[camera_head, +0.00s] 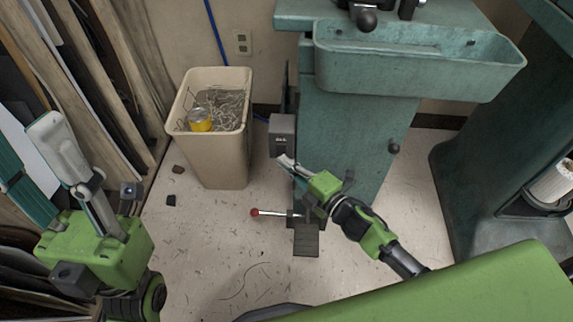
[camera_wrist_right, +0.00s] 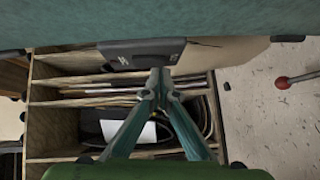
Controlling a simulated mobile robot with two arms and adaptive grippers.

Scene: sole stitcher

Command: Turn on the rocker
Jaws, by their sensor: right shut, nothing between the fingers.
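A dark grey switch box (camera_head: 283,135) with small pale markings is mounted at the left side of the green machine's pedestal. In the right wrist view the box (camera_wrist_right: 140,52) hangs just beyond my fingertips. The rocker itself is too small to make out, and its position cannot be read. My right gripper (camera_head: 281,160) is shut and empty, its tips at the lower edge of the box; in the wrist view the tips (camera_wrist_right: 160,74) meet there. I cannot tell whether they touch it. My left gripper (camera_head: 47,130) is raised at the left, away from the box; its finger opening is unclear.
A beige waste bin (camera_head: 215,150) with a yellow can (camera_head: 200,119) stands left of the box. The green machine (camera_head: 355,150) carries a wide tray (camera_head: 415,75). A red-knobbed lever (camera_head: 256,212) and a pedal (camera_head: 306,240) sit low by my right arm. Boards lean at the left.

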